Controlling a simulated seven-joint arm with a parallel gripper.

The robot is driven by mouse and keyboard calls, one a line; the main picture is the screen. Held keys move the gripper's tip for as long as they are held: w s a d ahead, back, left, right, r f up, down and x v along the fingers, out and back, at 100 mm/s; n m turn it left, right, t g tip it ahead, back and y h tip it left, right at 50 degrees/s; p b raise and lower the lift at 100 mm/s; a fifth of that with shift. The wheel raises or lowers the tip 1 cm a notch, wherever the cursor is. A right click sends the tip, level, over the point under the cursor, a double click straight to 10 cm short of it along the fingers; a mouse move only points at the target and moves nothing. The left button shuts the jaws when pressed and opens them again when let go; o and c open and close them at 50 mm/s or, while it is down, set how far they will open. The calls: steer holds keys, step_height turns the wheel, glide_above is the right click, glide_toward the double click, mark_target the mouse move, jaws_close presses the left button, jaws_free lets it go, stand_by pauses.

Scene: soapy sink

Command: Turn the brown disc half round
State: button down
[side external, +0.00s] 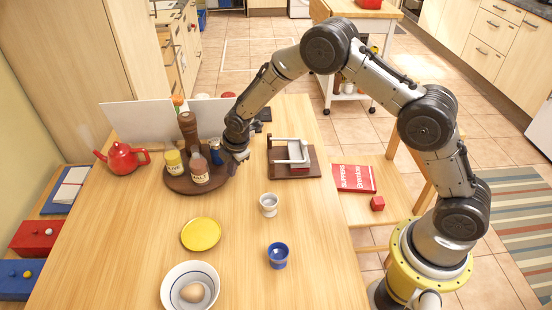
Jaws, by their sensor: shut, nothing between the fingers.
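The brown disc (178,184) lies flat on the wooden table at the back left. It carries a tall brown mill (188,130), a yellow-labelled jar (174,162), a salt jar (199,168) and a blue item (216,154). My gripper (235,170) is shut and empty, pointing down at the right edge of the disc, close to the blue item. I cannot tell whether the fingertips touch the disc. My gripper and wrist hide part of the disc's right side.
A white panel (130,118) stands behind the disc, and a red teapot (122,158) to its left. A dark board with a white frame (293,160) lies to the right. A yellow plate (201,234), white cup (269,204), blue cup (278,255) and bowl (176,292) stand nearer the front.

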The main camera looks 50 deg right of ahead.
steer(key=shift+s+d+r, duration=0.25)
steer(key=shift+s+r, duration=0.25)
steer(key=shift+s, duration=0.1)
steer(key=shift+s+d+r, duration=0.2)
steer(key=shift+s+r, duration=0.3)
steer(key=shift+s, duration=0.1)
steer(key=d+v, duration=0.1)
steer(key=v, duration=0.9)
steer(key=shift+s+d+r, duration=0.25)
steer(key=shift+s, duration=0.15)
step_height(320, 180, up, 12)
steer(key=s+d+t, duration=0.2)
steer(key=s+d+r+m+t, duration=0.2)
steer(key=s+r+m, duration=0.2)
steer(key=s+r, duration=0.45)
steer(key=s+f+m+g, duration=0.1)
steer(key=s+f+m, duration=0.1)
steer(key=s+m, duration=0.4)
steer(key=s+f+m, duration=0.2)
steer(key=s+m, duration=0.5)
steer(key=s, duration=0.8)
steer(key=shift+f+g, duration=0.4)
